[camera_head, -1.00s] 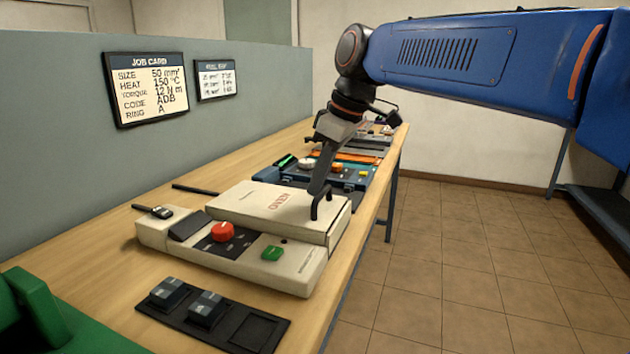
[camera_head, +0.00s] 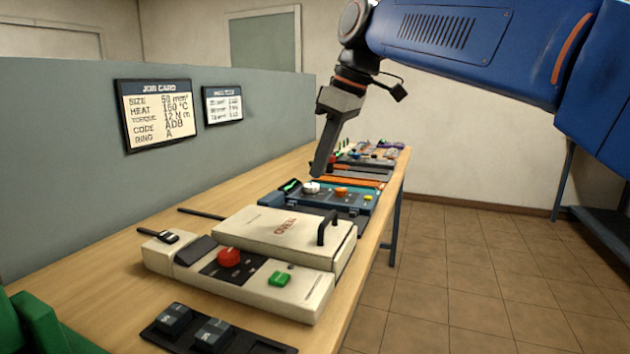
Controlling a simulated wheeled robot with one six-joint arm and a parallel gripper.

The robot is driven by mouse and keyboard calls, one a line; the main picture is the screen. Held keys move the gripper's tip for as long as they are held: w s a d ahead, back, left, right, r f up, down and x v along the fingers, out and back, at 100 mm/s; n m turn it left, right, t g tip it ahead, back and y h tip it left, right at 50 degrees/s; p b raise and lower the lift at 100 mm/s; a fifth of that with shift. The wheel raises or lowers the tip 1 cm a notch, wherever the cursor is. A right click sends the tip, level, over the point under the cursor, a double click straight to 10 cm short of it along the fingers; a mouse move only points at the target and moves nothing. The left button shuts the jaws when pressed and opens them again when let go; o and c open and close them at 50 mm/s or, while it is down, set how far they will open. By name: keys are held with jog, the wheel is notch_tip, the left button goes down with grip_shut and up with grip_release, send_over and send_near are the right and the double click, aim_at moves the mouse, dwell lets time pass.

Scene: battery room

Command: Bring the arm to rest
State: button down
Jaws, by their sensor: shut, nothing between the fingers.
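My blue arm (camera_head: 440,45) reaches in from the upper right over the bench. My gripper (camera_head: 322,172) points down and is shut, with nothing held. The cream oven (camera_head: 255,285) has a closed lid, a black lid handle (camera_head: 327,228), a red knob (camera_head: 229,257) and a green button (camera_head: 280,279). The gripper is clear of the handle.
The wooden bench (camera_head: 115,285) runs away from me along a grey partition (camera_head: 60,160). A blue control box (camera_head: 345,203) and several items stand farther back. A black tray (camera_head: 270,342) with dark blocks lies in front. The tiled floor (camera_head: 470,270) at right is clear.

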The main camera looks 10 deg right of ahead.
jog(key=s+d+f+m+t+h, duration=0.1)
jog(key=s+d+f+m, duration=0.2)
jog(key=f, duration=0.7)
jog(key=s+d+f+m+h, duration=0.1)
jog(key=s+d+f+m, duration=0.3)
jog(key=s+f, duration=0.7)
jog(key=s+d+f+m+t+h, duration=0.1)
jog(key=s+d+f+m, duration=0.3)
jog(key=s+d+f, duration=0.3)
notch_tip(320, 180, down, 4)
jog(key=shift+s+d+f+t, duration=0.15)
jog(key=shift+d+t, duration=0.15)
